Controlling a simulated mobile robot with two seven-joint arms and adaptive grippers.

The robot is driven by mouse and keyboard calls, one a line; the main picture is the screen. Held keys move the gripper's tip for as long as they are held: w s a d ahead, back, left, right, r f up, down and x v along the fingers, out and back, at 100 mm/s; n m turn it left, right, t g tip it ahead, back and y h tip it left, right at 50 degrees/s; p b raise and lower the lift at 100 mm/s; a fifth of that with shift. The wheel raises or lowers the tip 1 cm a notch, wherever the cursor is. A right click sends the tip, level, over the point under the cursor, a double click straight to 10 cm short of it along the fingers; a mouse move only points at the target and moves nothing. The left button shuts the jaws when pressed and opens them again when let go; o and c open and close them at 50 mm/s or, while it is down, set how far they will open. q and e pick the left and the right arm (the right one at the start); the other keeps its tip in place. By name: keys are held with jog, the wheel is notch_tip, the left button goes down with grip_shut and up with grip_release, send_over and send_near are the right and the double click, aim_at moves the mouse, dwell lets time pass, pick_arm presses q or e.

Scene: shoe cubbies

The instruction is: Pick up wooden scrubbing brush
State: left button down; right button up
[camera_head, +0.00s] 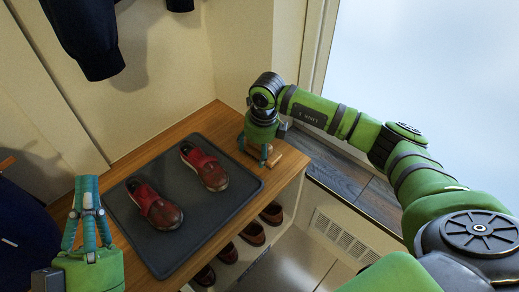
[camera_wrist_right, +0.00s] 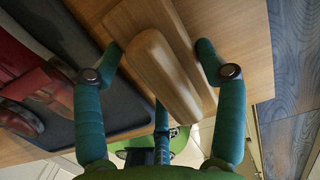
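The wooden scrubbing brush (camera_head: 274,159) lies on the wooden bench top, near its right end. In the right wrist view, the brush (camera_wrist_right: 165,75) is a pale rounded wooden block with a wider flat wooden part beside it. My right gripper (camera_head: 262,152) is over the brush, pointing down. Its teal fingers (camera_wrist_right: 160,55) are spread on both sides of the brush, with gaps visible, and a third finger is at the near end. My left gripper (camera_head: 87,195) is at the lower left, away from the brush; its finger opening is unclear.
A dark tray (camera_head: 207,235) holds a pair of red-brown shoes (camera_head: 205,166) on the bench (camera_head: 180,128). More shoes (camera_head: 252,233) sit in cubbies below. Dark clothing hangs at upper left. A wall rises behind the bench; its right edge is close to the brush.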

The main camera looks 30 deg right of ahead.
pick_arm(q)
jog(key=shift+w, duration=0.1)
